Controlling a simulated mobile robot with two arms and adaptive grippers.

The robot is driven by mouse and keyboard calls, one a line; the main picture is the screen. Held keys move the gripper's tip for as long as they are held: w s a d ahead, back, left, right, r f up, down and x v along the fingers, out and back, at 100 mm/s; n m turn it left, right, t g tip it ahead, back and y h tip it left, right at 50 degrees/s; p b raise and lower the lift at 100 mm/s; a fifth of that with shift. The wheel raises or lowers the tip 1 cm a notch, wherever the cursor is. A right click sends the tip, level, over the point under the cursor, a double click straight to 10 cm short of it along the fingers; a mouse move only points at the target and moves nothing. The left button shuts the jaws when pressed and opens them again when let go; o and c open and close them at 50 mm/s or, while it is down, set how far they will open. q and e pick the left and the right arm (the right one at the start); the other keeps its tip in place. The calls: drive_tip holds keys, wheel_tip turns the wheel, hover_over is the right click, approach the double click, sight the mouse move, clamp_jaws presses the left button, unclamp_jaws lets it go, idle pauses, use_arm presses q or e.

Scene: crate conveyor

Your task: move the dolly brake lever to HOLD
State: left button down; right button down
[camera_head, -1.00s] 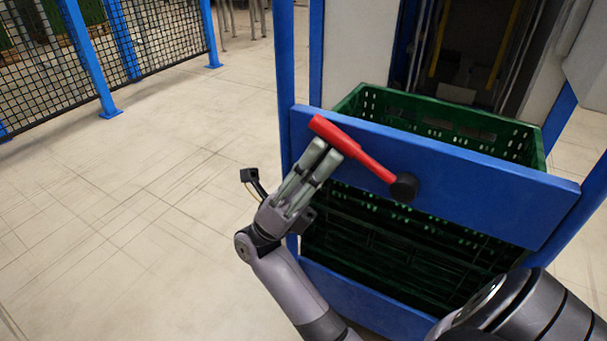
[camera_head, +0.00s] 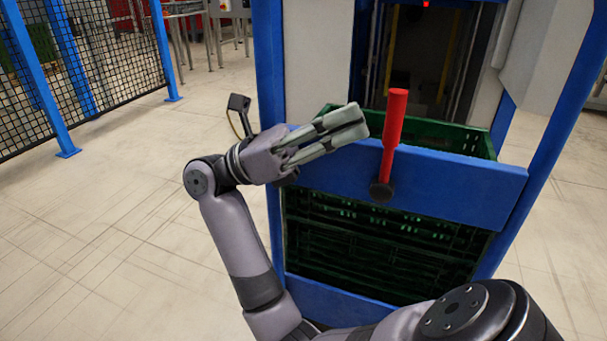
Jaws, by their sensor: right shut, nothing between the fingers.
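The red brake lever (camera_head: 394,130) stands nearly upright in the head view. Its black pivot (camera_head: 381,191) sits on the blue upper crossbar (camera_head: 450,180) of the dolly frame. My right gripper (camera_head: 361,121) is shut and empty, just left of the lever, with its fingertips pointing right toward the middle of the lever. A small gap shows between the fingertips and the lever. No HOLD marking can be read. My left gripper is not in view.
Green crates (camera_head: 455,136) stand inside the blue frame behind and below the crossbar. A mesh fence (camera_head: 110,50) with blue posts stands at the far left. The floor (camera_head: 90,220) on the left is clear.

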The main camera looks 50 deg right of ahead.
drive_tip(key=shift+s+d+r+t+y, duration=0.2)
drive_tip(key=shift+s+r+t+y, duration=0.1)
drive_tip(key=shift+s+t, duration=0.25)
drive_tip(key=shift+s+d+r, duration=0.15)
drive_tip(key=shift+s+d, duration=0.05)
drive_tip(key=shift+s, duration=0.25)
drive_tip(key=shift+s+r, duration=0.1)
